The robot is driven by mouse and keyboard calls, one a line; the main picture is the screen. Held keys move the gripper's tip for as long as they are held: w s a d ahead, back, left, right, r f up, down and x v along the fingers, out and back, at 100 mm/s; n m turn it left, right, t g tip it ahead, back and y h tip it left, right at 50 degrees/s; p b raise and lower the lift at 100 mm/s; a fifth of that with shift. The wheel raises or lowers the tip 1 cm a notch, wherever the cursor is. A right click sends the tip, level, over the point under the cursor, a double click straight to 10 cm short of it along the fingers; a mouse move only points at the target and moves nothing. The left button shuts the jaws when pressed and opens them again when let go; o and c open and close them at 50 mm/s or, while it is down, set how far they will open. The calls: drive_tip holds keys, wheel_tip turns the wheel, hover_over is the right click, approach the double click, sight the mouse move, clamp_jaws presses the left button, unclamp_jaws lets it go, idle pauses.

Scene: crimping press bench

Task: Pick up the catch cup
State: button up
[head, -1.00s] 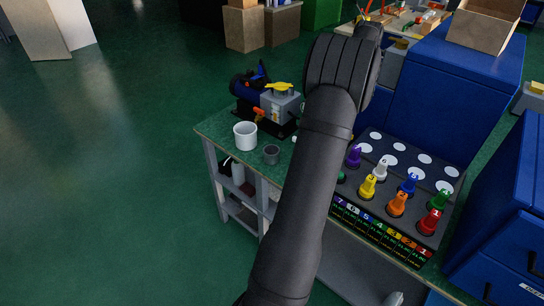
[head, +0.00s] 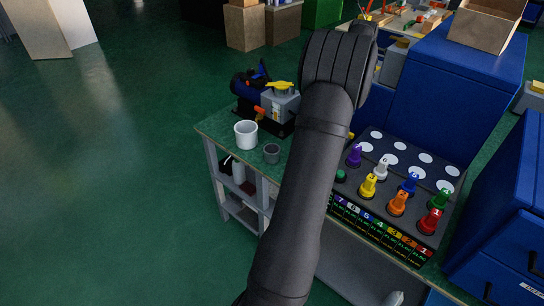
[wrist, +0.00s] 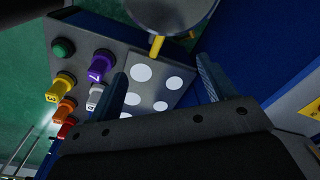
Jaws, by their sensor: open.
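Two cups stand upright near the left end of the green bench top in the head view: a larger white cup (head: 245,134) and a smaller dark grey cup (head: 271,154) to its right. I cannot tell for sure which one is the catch cup. My gripper (wrist: 162,68) is open in the wrist view, with nothing between its two fingers. It is above the dark panel with numbered knobs and white discs, to the right of both cups. In the head view my arm hides it.
A blue and grey machine with a yellow part (head: 278,97) stands behind the cups. The control panel (head: 425,195) carries several coloured numbered knobs. Blue cabinets (head: 450,90) rise behind and right. A grey round body (wrist: 170,12) is close at the top of the wrist view.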

drive_tip(key=w+a+f+n+t+h, duration=0.1)
drive_tip(key=w+a+n+t, duration=0.15)
drive_tip(key=a, duration=0.55)
drive_tip(key=w+a+n+t, duration=0.1)
drive_tip(key=a+n, duration=0.3)
drive_tip(key=a, duration=0.4)
drive_tip(key=n, duration=0.9)
approach(273, 151)
drive_tip(key=f, duration=0.3)
drive_tip(key=shift+s+d, duration=0.2)
drive_tip(key=shift+s, duration=0.15)
drive_tip(key=shift+x, duration=2.65)
drive_tip(key=shift+w+a+r, duration=0.1)
drive_tip(key=shift+w, duration=0.1)
drive_tip(key=shift+c, duration=0.5)
drive_tip(key=shift+t, duration=0.25)
drive_tip(key=c, duration=1)
